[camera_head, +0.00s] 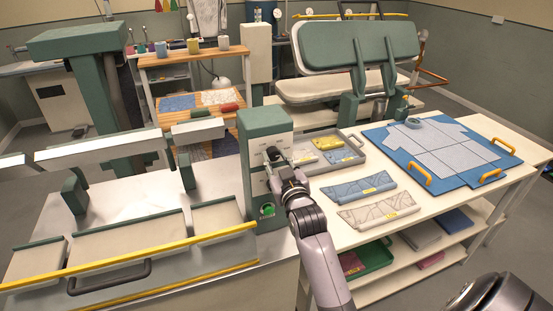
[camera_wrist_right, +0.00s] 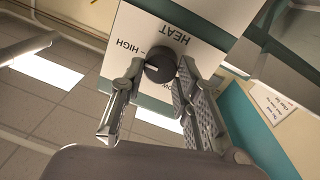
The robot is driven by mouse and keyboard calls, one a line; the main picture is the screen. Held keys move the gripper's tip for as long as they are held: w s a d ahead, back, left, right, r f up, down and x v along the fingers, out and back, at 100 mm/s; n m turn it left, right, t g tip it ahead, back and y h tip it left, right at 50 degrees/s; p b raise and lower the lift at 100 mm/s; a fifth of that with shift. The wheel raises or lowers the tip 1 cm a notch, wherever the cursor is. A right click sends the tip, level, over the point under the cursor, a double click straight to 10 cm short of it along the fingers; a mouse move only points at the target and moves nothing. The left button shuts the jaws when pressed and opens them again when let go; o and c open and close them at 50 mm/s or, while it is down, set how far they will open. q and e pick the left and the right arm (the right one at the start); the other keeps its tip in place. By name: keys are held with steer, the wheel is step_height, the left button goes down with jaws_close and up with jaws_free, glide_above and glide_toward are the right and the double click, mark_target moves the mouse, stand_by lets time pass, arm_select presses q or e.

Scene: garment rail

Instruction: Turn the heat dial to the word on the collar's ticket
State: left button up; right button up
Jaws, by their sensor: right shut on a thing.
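The dark round heat dial (camera_wrist_right: 160,66) sits on a pale panel (camera_wrist_right: 178,20) under the word HEAT, with HIGH beside it; the panel appears upside down in the right wrist view. More lettering past the dial is mostly hidden. My right gripper (camera_wrist_right: 158,72) is shut on the dial, one finger on each side. Folded pieces, one blue (camera_head: 358,188) and one grey (camera_head: 379,209), carry small yellow tickets, too small to read. My left gripper is not seen.
A green button (camera_head: 267,210) is low on the control box. A grey tray (camera_head: 353,166) with ticketed pieces and a blue board (camera_head: 465,180) with yellow handles lie to the right. The long press (camera_head: 130,240) with a yellow edge and dark handle stands left.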

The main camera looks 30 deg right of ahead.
steer(key=shift+f, duration=0.1)
stand_by(0.4)
steer(key=o, duration=1.2)
steer(key=shift+c, duration=0.2)
steer(key=v, duration=1.2)
